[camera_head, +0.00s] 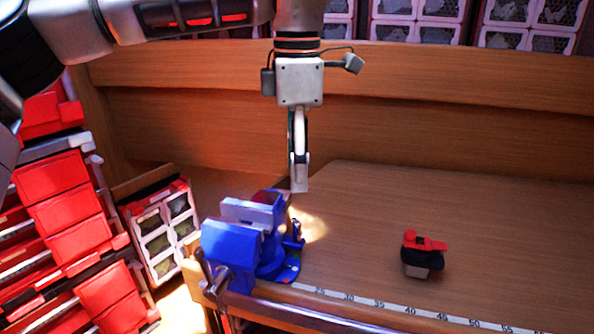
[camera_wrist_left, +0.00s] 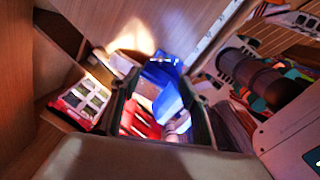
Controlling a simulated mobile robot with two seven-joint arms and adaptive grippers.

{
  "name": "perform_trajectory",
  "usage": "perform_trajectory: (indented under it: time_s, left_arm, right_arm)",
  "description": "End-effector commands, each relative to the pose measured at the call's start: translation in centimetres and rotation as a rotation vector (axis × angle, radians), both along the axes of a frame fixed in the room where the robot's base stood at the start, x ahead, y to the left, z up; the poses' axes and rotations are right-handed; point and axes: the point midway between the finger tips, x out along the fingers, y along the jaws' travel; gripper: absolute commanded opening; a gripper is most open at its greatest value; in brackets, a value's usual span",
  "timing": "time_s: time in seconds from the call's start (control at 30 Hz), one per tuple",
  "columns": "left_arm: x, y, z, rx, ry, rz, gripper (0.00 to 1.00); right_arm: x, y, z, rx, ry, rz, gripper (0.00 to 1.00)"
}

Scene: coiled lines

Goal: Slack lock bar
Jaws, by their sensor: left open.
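A blue bench vise (camera_head: 235,255) is mounted at the left front corner of the wooden workbench. It has grey metal jaws along its top. A metal bar (camera_head: 203,265) with a rounded end, apparently the vise's lock bar, is at its front left side and slants downward. My left gripper (camera_head: 299,188) points down, above and slightly right of the vise, and touches nothing. The left wrist view shows its fingers (camera_wrist_left: 160,115) apart, with the blue vise (camera_wrist_left: 166,90) seen beyond them. The bar cannot be made out clearly there. My right gripper is out of view.
A black and red tape-measure-like object (camera_head: 424,255) lies on the bench at right. A ruler strip (camera_head: 400,307) runs along the front edge. Red drawers (camera_head: 65,190) and a small compartment cabinet (camera_head: 163,232) stand left. The bench's middle is clear; a wooden backboard (camera_head: 430,130) rises behind.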

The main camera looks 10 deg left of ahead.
Motion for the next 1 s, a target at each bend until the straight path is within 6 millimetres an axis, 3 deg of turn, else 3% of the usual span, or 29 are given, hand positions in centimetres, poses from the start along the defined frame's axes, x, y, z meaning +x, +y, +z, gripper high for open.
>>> perform_trajectory:
  time_s: [0.1, 0.2, 0.23, 0.37, 0.6, 0.7, 0.8, 1.0]
  left_arm:
    - [0.0, 0.0, 0.0, 0.000, 0.000, 0.000, 0.45]
    - [0.0, 0.0, -0.1, 0.000, 0.001, -0.013, 0.22]
    - [0.0, 0.0, -0.2, -0.001, 0.003, -0.029, 0.20]
    - [-0.2, -0.3, -1.3, -0.009, 0.012, -0.203, 0.20]
    - [-0.7, -1.1, -4.2, -0.046, 0.012, -0.710, 0.20]
    - [-0.7, -1.2, -4.9, -0.057, 0.005, -0.848, 0.20]
    - [-0.8, -1.4, -5.3, -0.063, -0.001, -0.935, 0.20]
    - [-0.1, 0.0, -6.1, 0.001, 0.004, -0.944, 0.20]
  right_arm:
    - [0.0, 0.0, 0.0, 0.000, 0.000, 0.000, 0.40]
    - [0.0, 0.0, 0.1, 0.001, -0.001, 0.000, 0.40]
    - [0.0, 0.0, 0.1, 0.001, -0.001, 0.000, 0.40]
    - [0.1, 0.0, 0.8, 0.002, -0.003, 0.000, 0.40]
    - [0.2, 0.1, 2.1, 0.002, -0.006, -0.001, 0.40]
    - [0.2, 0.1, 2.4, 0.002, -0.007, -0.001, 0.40]
    - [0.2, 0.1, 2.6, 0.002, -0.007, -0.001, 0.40]
    - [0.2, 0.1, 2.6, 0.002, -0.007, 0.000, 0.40]
